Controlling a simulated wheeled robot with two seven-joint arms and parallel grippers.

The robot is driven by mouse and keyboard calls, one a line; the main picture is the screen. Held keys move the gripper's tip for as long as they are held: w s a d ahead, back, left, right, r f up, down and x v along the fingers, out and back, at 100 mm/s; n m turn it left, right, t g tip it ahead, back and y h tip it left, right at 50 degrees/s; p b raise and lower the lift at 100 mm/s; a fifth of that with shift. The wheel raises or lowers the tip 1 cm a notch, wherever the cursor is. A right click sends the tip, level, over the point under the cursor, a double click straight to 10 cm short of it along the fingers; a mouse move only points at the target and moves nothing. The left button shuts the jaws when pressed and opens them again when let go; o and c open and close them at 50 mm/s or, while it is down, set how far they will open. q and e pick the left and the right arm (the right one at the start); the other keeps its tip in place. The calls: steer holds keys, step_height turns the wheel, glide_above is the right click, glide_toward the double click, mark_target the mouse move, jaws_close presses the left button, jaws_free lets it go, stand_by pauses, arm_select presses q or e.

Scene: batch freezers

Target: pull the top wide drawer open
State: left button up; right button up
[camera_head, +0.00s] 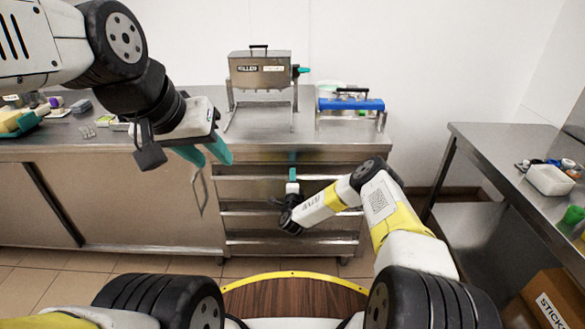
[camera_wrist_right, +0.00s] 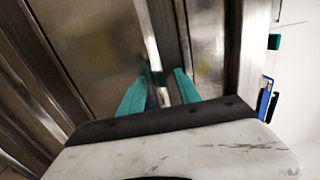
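The top wide drawer (camera_head: 335,167) is the uppermost in the steel drawer stack under the counter; it looks closed, its front partly hidden by my right arm. My right gripper (camera_head: 292,165) is in front of it, fingers pointing at its face. In the right wrist view, the two teal fingers of my right gripper (camera_wrist_right: 163,78) stand apart on either side of a thin metal bar (camera_wrist_right: 150,40), which looks like a drawer handle. I cannot tell if they touch it. My left gripper (camera_head: 205,155) is open and empty in front of the counter, away from the drawers.
More wide drawers (camera_head: 255,226) lie below. A batch freezer (camera_head: 260,72) and a blue-topped device (camera_head: 350,103) stand on the counter. A side table (camera_head: 480,155) with containers is at right, a cardboard box (camera_head: 540,300) beneath it. Clutter lies at the counter's left end.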

jaws_close()
stand_by(1.3)
